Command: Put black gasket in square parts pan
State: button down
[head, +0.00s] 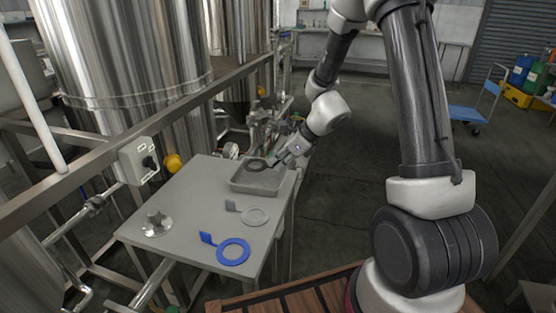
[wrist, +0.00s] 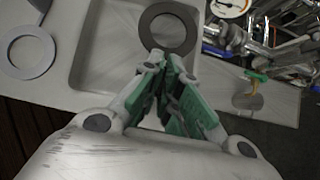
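The black gasket (head: 257,165) is a flat dark ring over the far part of the square parts pan (head: 254,187), a shallow grey tray. In the wrist view the ring (wrist: 143,29) lies just beyond my fingertips, within the pan's outline (wrist: 85,70). I cannot tell whether it touches the pan floor. My gripper (head: 281,161) reaches over the pan's right side. Its green-padded fingers (wrist: 162,62) are closed together at the ring's near edge, apparently on its tab, which they hide.
A grey gasket (head: 254,217) and a blue gasket (head: 234,252), both tabbed, lie nearer on the table (head: 185,205). A metal fitting (head: 156,223) stands at the left. Pipework and a gauge (wrist: 230,7) stand behind the table. Steel tanks (head: 125,60) line the left.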

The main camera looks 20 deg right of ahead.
jog(key=shift+f, duration=0.2)
jog(key=c, duration=1.6)
grip_release()
jog(key=shift+c, duration=0.2)
jog(key=shift+r, duration=0.35)
jog(key=v, duration=1.3)
jog(key=s+d+r+n+h, duration=0.2)
jog(key=s+r+n, duration=0.2)
jog(key=s+n, duration=0.4)
jog(key=s+d+r+n+h, duration=0.2)
jog(key=s+d+r+n, duration=0.1)
jog(key=s+n, duration=0.5)
jog(key=s+d+r+n+h, duration=0.2)
jog(key=s+r+n, duration=0.3)
jog(key=s+n, duration=0.3)
jog(key=shift+s+d+n, duration=0.2)
jog(key=shift+s+n, duration=0.05)
jog(key=shift+n, duration=0.15)
